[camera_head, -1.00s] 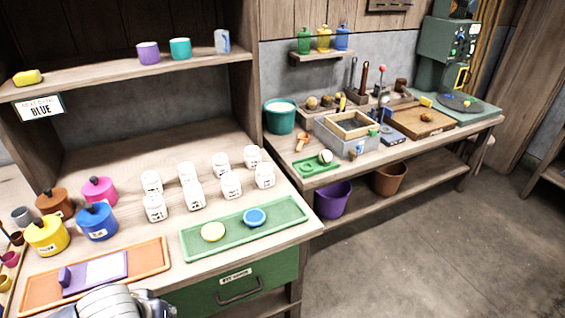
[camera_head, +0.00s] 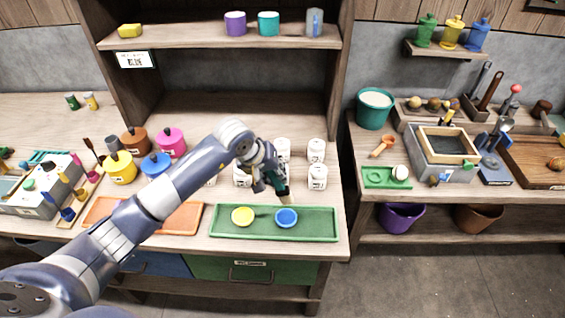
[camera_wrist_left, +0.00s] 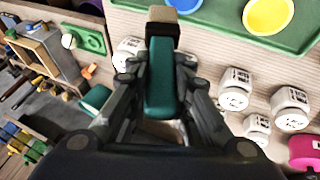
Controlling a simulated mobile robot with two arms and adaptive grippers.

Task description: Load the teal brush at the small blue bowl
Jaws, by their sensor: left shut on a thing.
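My left gripper (camera_head: 264,176) is shut on the teal brush, above the back edge of the green tray. In the left wrist view the brush's teal handle (camera_wrist_left: 161,85) lies between the fingers of the left gripper (camera_wrist_left: 160,100), and its brown tip (camera_wrist_left: 170,20) points away from me. The small blue bowl (camera_head: 287,217) sits on the green tray (camera_head: 322,224), just in front of the brush and apart from it. The blue bowl shows partly at the top of the left wrist view (camera_wrist_left: 187,5). My right gripper is in neither current view.
A yellow bowl (camera_head: 243,216) stands left of the blue one on the tray. Several white jars (camera_head: 317,152) stand close behind the tray. A blue pot (camera_head: 155,165) and an orange tray (camera_head: 182,219) are to the left, partly behind my arm.

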